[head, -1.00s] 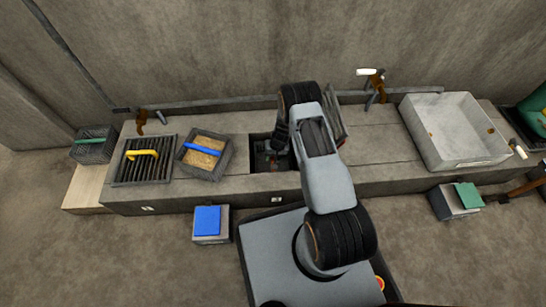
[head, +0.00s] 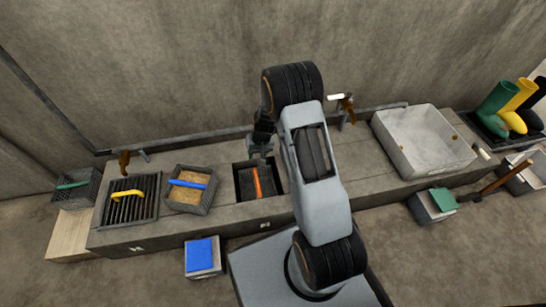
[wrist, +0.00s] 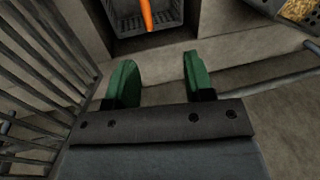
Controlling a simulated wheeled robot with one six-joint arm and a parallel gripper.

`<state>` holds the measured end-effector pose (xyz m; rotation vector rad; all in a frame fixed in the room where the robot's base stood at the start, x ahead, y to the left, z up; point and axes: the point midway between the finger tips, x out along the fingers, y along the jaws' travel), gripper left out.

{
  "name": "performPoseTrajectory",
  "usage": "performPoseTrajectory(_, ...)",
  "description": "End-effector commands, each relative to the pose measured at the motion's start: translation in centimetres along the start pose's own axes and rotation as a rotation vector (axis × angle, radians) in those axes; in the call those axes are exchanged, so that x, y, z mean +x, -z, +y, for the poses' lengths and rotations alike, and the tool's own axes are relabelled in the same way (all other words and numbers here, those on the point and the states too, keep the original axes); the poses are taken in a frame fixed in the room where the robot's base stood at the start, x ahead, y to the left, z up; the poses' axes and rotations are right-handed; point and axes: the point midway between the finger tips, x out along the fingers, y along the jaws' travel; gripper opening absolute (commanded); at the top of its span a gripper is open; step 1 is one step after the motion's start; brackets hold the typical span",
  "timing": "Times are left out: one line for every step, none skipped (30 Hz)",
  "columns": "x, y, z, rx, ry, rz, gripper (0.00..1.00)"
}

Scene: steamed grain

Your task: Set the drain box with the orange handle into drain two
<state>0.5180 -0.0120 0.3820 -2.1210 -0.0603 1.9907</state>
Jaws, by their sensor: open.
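The drain box with the orange handle sits down inside the square opening in the counter, left of my arm in the head view; its orange handle (head: 257,182) shows, lying lengthwise. In the wrist view the orange handle (wrist: 147,14) and part of the grey box (wrist: 125,22) show at the top edge, inside the drain opening (wrist: 185,36). My gripper (head: 262,146) is at the back edge of the opening, apart from the handle. In the wrist view its green fingertips (wrist: 158,66) are spread, with nothing between them.
A box of grain with a blue handle (head: 187,184) stands on the counter to the left. Beyond it are a dark grate with a yellow handle (head: 126,194) and a green-handled basket (head: 72,186). A large pale basin (head: 420,140) is at the right. Bars (wrist: 35,50) stand close at the wrist view's left.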

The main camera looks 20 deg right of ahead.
Motion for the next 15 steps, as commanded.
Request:
performPoseTrajectory(-3.7, -0.3, -1.1, -0.022, -0.003, 0.021, 0.48)
performPoseTrajectory(-5.5, -0.7, -1.5, -0.034, -0.006, 0.027, 0.48)
performPoseTrajectory(-7.8, -1.5, -2.1, -0.047, -0.011, 0.035, 0.48)
performPoseTrajectory(-9.5, -2.1, -2.5, -0.057, -0.015, 0.041, 0.48)
performPoseTrajectory(-11.2, -2.8, -2.9, -0.066, -0.021, 0.046, 0.48)
performPoseTrajectory(-13.3, -3.9, -3.3, -0.079, -0.029, 0.056, 0.48)
performPoseTrajectory(-14.7, -4.7, -3.6, -0.086, -0.035, 0.062, 0.48)
performPoseTrajectory(-16.1, -5.7, -3.8, -0.096, -0.043, 0.069, 0.48)
performPoseTrajectory(-17.8, -6.9, -4.1, -0.105, -0.052, 0.079, 0.48)
performPoseTrajectory(-19.0, -7.9, -4.3, -0.112, -0.06, 0.085, 0.48)
performPoseTrajectory(-20.0, -8.9, -4.4, -0.118, -0.069, 0.092, 0.48)
performPoseTrajectory(-21.3, -10.2, -4.4, -0.125, -0.079, 0.101, 0.48)
performPoseTrajectory(-22.1, -11.1, -4.5, -0.129, -0.088, 0.107, 0.48)
performPoseTrajectory(-22.8, -12.1, -4.5, -0.133, -0.096, 0.113, 0.48)
performPoseTrajectory(-23.7, -13.3, -4.4, -0.137, -0.107, 0.122, 0.48)
